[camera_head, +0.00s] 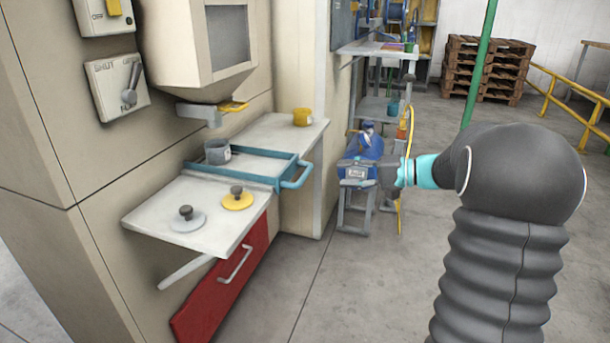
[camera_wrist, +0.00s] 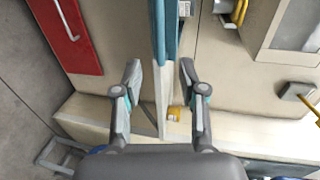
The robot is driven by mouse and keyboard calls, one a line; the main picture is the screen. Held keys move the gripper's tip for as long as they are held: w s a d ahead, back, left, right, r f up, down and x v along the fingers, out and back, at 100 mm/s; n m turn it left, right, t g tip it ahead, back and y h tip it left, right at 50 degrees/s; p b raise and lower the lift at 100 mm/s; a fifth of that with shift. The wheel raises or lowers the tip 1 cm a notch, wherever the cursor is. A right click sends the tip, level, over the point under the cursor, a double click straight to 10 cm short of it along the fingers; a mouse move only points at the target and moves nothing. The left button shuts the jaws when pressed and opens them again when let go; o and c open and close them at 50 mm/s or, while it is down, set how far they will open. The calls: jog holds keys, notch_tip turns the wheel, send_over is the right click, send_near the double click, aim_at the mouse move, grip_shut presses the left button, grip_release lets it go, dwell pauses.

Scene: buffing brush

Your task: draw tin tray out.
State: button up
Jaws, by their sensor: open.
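The tin tray (camera_head: 283,183) is blue and shallow, set among pale counter tops by the beige wall. Its blue bar handle (camera_head: 299,178) sticks out at the right end. A grey pot (camera_head: 217,151) with a label stands in the tray. My gripper (camera_head: 386,172) is to the right of the handle, apart from it. In the wrist view my gripper (camera_wrist: 160,72) is open and empty, its two fingers spread. A blue strip of the tray (camera_wrist: 158,28) shows beyond and between them. The exact gap to the handle is hard to tell.
A grey lid (camera_head: 187,221) and a yellow lid (camera_head: 237,201) lie on the near counter. A yellow pot (camera_head: 301,117) stands on the far counter. A red drawer front (camera_head: 222,290) is below. A blue machine (camera_head: 362,149) stands behind my gripper. The floor in front is open.

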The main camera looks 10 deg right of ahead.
aim_at(305, 172)
jog(key=x, duration=1.1)
jog(key=shift+a+p, duration=0.2)
jog(key=shift+p, duration=0.2)
grip_shut()
